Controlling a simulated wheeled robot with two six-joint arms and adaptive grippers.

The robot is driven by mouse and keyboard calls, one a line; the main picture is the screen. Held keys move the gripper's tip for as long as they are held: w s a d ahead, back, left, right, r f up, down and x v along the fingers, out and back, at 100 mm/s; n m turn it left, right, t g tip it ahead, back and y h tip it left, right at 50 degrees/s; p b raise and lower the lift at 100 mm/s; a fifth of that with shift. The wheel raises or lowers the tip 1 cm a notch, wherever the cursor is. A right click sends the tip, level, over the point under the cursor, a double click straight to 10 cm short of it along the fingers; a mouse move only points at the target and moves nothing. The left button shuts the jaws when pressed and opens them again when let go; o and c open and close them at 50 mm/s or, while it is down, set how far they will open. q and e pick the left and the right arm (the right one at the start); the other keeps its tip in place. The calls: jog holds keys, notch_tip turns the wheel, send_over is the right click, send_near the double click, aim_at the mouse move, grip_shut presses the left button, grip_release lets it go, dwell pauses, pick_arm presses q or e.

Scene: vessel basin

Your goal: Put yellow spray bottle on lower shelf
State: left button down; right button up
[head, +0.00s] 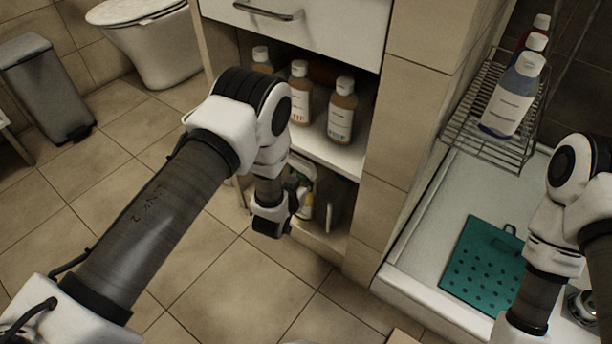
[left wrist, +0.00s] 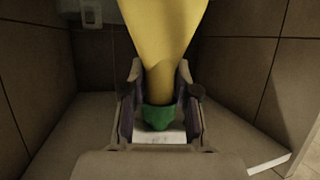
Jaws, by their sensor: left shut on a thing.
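The yellow spray bottle (head: 306,207) is inside the lower compartment of the cabinet, mostly hidden by my left arm in the head view. In the left wrist view its yellow body (left wrist: 165,28) and green collar (left wrist: 159,117) show between the fingers. My left gripper (left wrist: 160,95) is shut on the bottle's neck. The lower shelf (head: 326,239) is under the bottle; I cannot tell whether the bottle's base touches it. My right gripper is out of view; only part of the right arm shows.
Several brown bottles (head: 341,110) stand on the shelf above, under a white drawer (head: 325,25). A wire rack (head: 470,140) with bottles and a green mat (head: 482,262) are at the right. A bin (head: 45,85) and toilet (head: 165,55) stand at the left.

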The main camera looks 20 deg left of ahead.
pick_arm(q)
jog(key=w+a+f+b, duration=0.3)
jog(key=w+b, duration=0.3)
jog(key=w, duration=0.2)
jog(key=shift+f, duration=0.85)
jog(key=c, duration=0.8)
grip_release()
jog(key=shift+a, duration=0.1)
jog(key=shift+c, duration=0.2)
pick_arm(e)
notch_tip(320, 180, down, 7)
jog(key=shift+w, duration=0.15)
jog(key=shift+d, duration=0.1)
